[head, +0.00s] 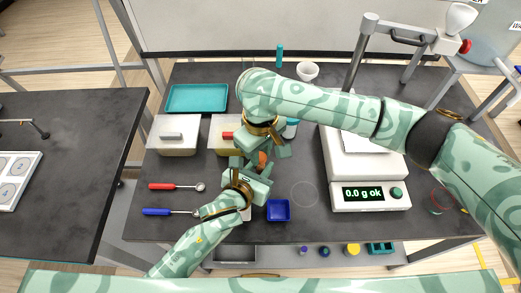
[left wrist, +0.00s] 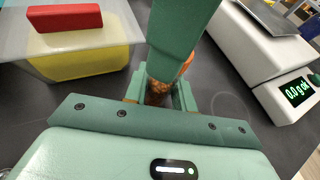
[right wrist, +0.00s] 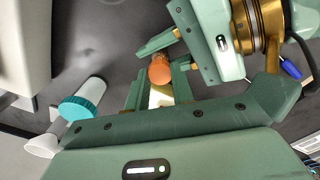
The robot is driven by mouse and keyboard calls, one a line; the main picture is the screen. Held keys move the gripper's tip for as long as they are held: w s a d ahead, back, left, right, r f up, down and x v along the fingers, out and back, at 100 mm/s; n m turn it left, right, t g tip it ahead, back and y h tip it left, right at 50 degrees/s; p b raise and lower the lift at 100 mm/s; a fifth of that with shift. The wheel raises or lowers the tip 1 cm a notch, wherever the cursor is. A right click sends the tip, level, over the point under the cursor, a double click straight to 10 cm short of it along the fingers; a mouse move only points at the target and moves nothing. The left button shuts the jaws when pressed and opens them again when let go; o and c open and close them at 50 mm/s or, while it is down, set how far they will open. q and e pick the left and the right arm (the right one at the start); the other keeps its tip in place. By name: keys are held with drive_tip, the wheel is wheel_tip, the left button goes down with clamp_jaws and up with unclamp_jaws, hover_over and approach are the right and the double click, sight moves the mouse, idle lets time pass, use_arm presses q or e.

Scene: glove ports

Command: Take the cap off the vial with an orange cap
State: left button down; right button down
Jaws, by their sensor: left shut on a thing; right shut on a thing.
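The vial with the orange cap is held between my two grippers, above the dark bench. The orange cap (head: 262,158) shows between the grippers in the head view and round in the right wrist view (right wrist: 160,70). My left gripper (head: 257,168) is shut on the amber vial body (left wrist: 155,93), seen between its fingers in the left wrist view. My right gripper (right wrist: 160,80) comes from above and is shut at the cap end. Its fingers partly hide the vial, and the exact grip on the cap is hard to see.
A balance (head: 370,170) reading 0.0 g stands to the right. Lidded boxes (head: 178,137), a teal tray (head: 197,97) and red (head: 175,186) and blue (head: 168,211) handled tools lie left. A blue dish (head: 278,211) is near the front. A teal-capped bottle (right wrist: 82,106) stands close to my right gripper.

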drive_tip(key=n, duration=0.6)
drive_tip(key=shift+n, duration=0.3)
drive_tip(key=n, duration=1.2)
drive_tip(key=shift+n, duration=0.4)
drive_tip(key=n, duration=0.2)
drive_tip(key=shift+n, duration=0.3)
drive_tip(key=n, duration=0.4)
drive_tip(key=shift+n, duration=0.4)
drive_tip(key=shift+r, duration=0.2)
drive_tip(key=shift+r, duration=0.95)
